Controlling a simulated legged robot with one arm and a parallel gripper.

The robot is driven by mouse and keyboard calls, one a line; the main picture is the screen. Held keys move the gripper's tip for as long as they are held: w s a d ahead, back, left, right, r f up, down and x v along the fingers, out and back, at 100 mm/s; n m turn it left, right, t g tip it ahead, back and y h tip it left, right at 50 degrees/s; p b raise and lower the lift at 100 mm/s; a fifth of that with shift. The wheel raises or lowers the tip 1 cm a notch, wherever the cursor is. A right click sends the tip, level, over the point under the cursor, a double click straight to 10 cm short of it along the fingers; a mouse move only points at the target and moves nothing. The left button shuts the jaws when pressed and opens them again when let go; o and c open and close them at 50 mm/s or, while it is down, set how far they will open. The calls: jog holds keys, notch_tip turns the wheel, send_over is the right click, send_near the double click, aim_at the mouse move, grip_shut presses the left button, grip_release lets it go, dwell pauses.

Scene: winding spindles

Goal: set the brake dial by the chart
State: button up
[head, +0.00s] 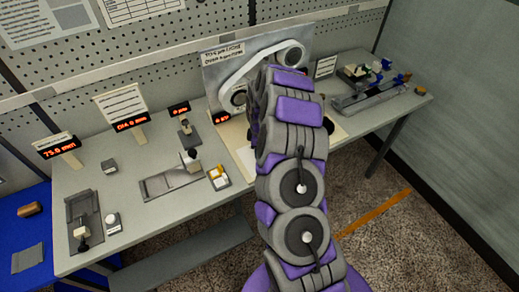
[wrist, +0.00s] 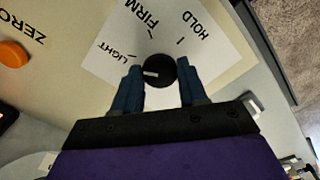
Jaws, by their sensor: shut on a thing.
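The brake dial (wrist: 160,70) is a round black knob with a white pointer line, on a white plate (wrist: 100,68) marked LIGHT, FIRM and HOLD. Its pointer aims left, slightly below the LIGHT mark. My gripper (wrist: 162,78) is shut on the knob, one blue finger on each side. In the head view my arm hides the dial and gripper. Printed sheets hang on the pegboard (head: 140,8) and cards stand on the bench. Their text is too small to read, so I cannot tell which is the chart.
An orange button (wrist: 12,53) sits beside the word ZERO, left of the dial. Behind my arm, a grey panel (head: 215,75) carries a white belt around rollers. The bench (head: 140,165) holds small fixtures and red displays. A vise-like fixture (head: 365,95) stands at right.

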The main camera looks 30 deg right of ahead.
jog(key=o, duration=1)
jog(key=shift+d, duration=0.1)
jog(key=shift+o, duration=0.2)
notch_tip(320, 180, up, 17)
jog(key=p, duration=0.1)
jog(key=shift+r+p, duration=0.2)
jog(key=shift+p, duration=0.15)
